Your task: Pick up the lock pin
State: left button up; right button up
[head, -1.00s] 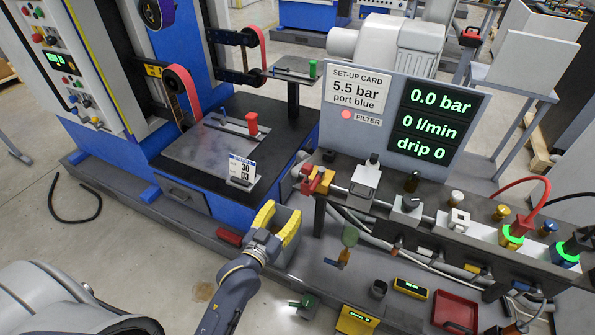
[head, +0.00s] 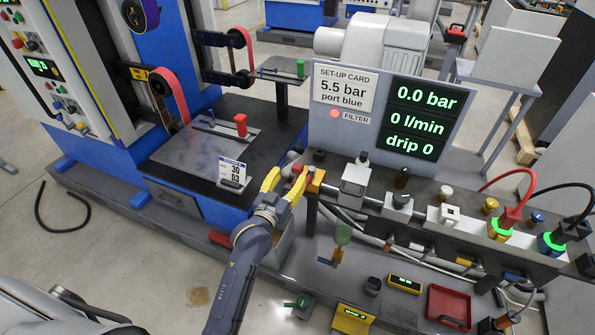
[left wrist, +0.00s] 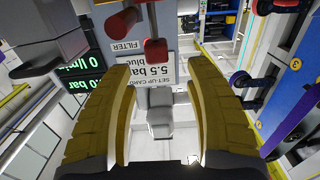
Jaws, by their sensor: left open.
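My left gripper (head: 284,180) is open, its two yellow fingers apart and nothing held between them. In the head view it is beside the red-and-yellow fitting (head: 314,180) at the left end of the dark manifold, and partly covers that area. In the left wrist view the open gripper (left wrist: 158,70) faces two red knobs: one red knob (left wrist: 155,52) stands in line with the gap, the other red knob (left wrist: 122,22) is higher and to the left. Neither is gripped. I cannot tell for sure which red part is the lock pin. My right gripper is not in view.
The set-up card panel (head: 382,108) stands just behind the manifold (head: 430,229). A black bench with a metal plate (head: 185,152), a red block (head: 240,125) and a small label stand (head: 232,173) is at left. A red tray (head: 449,305) lies at lower right.

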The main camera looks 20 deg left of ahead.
aim_at(296, 170)
pick_arm(q)
jog(key=shift+w+d+f, duration=0.1)
jog(key=shift+w+d, duration=0.05)
jog(key=shift+w, duration=0.85)
jog(key=shift+w+d+f, duration=0.1)
jog(key=shift+w+d, duration=0.1)
jog(key=shift+w, duration=0.8)
jog(key=shift+w+d+f, duration=0.1)
jog(key=shift+w+d, duration=0.05)
jog(key=shift+w, duration=0.85)
jog(key=shift+c, duration=0.2)
grip_shut()
